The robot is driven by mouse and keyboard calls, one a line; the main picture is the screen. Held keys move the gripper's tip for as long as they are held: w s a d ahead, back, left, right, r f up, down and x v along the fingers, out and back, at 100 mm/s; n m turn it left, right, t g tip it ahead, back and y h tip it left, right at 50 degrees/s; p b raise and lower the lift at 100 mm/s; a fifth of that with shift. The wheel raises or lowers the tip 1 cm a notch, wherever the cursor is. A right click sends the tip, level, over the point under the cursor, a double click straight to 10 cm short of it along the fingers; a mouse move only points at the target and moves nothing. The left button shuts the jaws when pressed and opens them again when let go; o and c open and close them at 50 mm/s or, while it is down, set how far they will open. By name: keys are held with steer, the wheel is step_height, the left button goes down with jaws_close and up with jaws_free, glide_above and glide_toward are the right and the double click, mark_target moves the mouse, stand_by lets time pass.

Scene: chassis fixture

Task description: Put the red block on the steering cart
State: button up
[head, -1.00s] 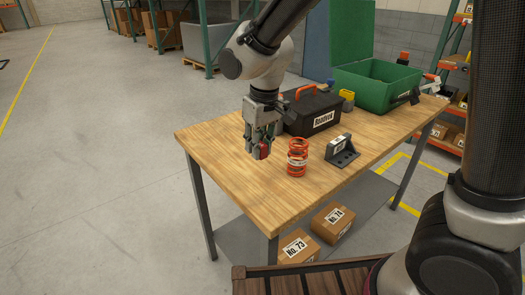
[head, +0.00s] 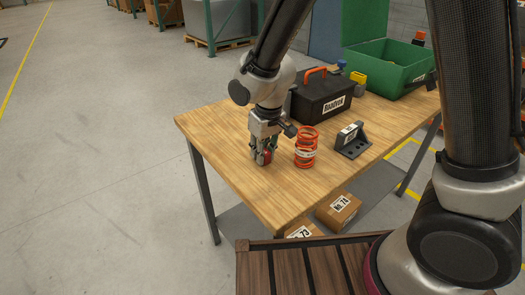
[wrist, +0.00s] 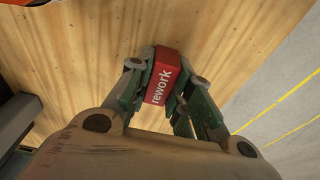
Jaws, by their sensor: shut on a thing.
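The red block (wrist: 162,75), marked "rework", is between the fingertips of my gripper (head: 262,159). In the wrist view both fingers press on its sides. In the head view a little of its red shows low between the fingers, over the near left part of the wooden table (head: 220,120). I cannot tell whether its underside touches the table top. No steering cart can be made out for sure. A slatted wooden deck (head: 290,272) shows at the bottom of the head view, beside my arm's base.
An orange spring (head: 306,148) stands close to the right of my gripper. A grey bracket (head: 351,142), a black toolbox (head: 322,98) and a green bin (head: 388,72) stand farther along the table. Cartons (head: 338,210) sit on the lower shelf. The table's left end is clear.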

mark_target(267, 153)
steer(key=shift+f, duration=0.15)
steer(key=o, duration=0.8)
step_height(267, 153, up, 12)
steer(key=s+d, duration=0.1)
steer(key=s, duration=0.1)
steer(key=s+d+r+m, duration=0.1)
steer(key=s+d+r, duration=0.1)
steer(key=d, duration=0.6)
steer(key=s+d+r+m+t, duration=0.1)
steer(key=s+d+r+m, duration=0.1)
steer(key=d+r, duration=0.3)
steer(key=s+d+r+m+t, duration=0.1)
steer(key=s+d+r+m, duration=0.1)
steer(key=d, duration=1)
steer(key=shift+s+d+r, duration=0.4)
steer(key=shift+s+r, duration=0.3)
steer(key=shift+r, duration=0.05)
steer(key=shift+o, duration=0.6)
steer(key=s+d+m+h, duration=0.1)
steer(key=s+d, duration=0.4)
steer(key=s, duration=0.2)
steer(key=shift+s+d+r+m+t, duration=0.15)
steer(key=shift+d+r+m+t, duration=0.05)
steer(key=shift+d+m+t, duration=0.2)
